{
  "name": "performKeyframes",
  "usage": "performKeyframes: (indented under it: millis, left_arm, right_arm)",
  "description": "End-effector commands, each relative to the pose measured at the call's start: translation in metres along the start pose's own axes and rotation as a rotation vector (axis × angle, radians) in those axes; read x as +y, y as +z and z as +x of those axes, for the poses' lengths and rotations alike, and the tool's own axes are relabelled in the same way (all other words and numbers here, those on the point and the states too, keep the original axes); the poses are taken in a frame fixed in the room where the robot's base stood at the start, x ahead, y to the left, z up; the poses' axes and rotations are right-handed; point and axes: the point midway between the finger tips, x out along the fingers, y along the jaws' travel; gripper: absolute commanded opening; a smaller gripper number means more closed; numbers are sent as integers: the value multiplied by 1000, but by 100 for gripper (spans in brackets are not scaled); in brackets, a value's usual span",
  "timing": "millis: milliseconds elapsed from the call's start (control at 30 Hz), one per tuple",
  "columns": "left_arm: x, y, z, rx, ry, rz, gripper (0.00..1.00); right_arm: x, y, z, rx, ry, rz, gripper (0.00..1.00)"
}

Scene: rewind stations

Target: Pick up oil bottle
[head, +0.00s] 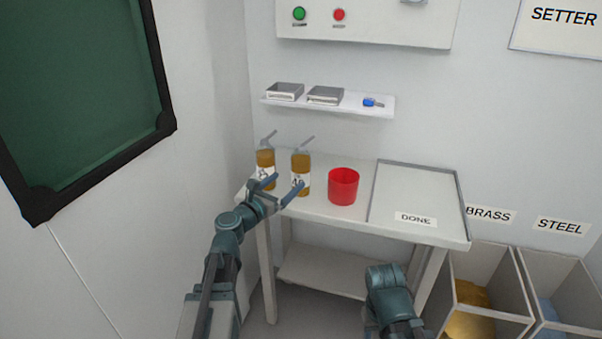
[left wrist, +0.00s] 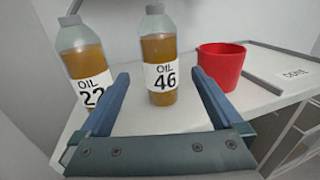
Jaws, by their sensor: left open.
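Two oil bottles with amber oil and white labels stand upright on the table. The OIL 46 bottle (head: 301,172) is the right one; it also shows in the left wrist view (left wrist: 159,78), centred between my fingers and beyond them. The other oil bottle (head: 265,160) is to its left; in the left wrist view (left wrist: 84,58) a finger partly covers its number, which looks like 22 or 32. My left gripper (head: 280,186) is open and empty, in front of the bottles at the table's left end. My right arm shows low in the head view, but its gripper does not.
A red cup (head: 343,187) stands right of the bottles on the white table (head: 322,211). A tray area marked DONE (head: 425,185) fills the table's right end. A wall shelf (head: 350,106) hangs above. BRASS and STEEL bins (head: 490,328) stand at lower right.

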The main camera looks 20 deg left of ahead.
Motion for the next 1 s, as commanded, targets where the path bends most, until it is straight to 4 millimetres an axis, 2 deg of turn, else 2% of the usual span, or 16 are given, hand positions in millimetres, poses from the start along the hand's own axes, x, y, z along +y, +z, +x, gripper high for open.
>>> performKeyframes:
  millis: [33, 133, 300, 567, 900, 1000]
  left_arm:
    - [1, 0, 13, 0, -1, 1, 100]
    - [1, 0, 26, 0, -2, 1, 100]
    - [0, 0, 36, 0, 0, 2, 100]
    - [0, -1, 41, 1, -1, 2, 100]
    - [1, -3, 86, 1, -2, 2, 100]
    - [1, -3, 90, 1, 0, 2, 100]
  right_arm:
    - [0, 0, 0, 0, 0, 0, 50]
    - [0, 0, 0, 0, 0, 0, 50]
    - [0, 0, 0, 0, 0, 0, 50]
    - [0, 0, 1, 0, 0, 0, 50]
    - [0, 0, 3, 0, 0, 0, 50]
    - [0, 0, 3, 0, 0, 0, 50]
